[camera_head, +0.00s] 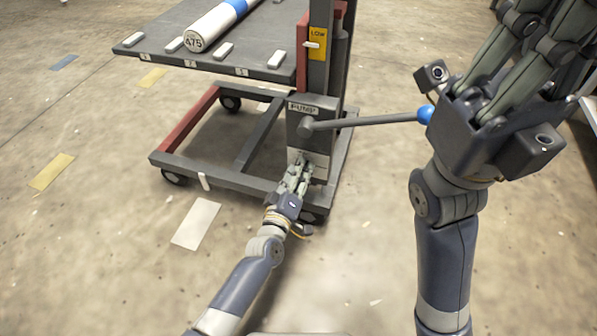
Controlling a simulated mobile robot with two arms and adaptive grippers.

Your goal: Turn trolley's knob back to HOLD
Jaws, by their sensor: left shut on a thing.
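The trolley's grey pump housing (293,125), labelled PUMP, stands at the foot of its mast. My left gripper (301,168) reaches up from below to the lower face of this housing. Its fingers are shut on the knob, which they hide. A pale label (319,160) shows in part behind the fingers, but the knob's pointer and any HOLD mark cannot be read. My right gripper (540,42) is large and close to the camera at the upper right, well apart from the knob. Its fingertips are at the top edge, and nothing is clearly held in it.
A grey pump lever (370,121) sticks out to the right, its blue ball end (426,114) beside my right gripper in the picture. The trolley's platform (270,45) carries a white roll (213,27) marked 475. A yellow LOW plate (317,44) is on the mast. Floor in front is clear.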

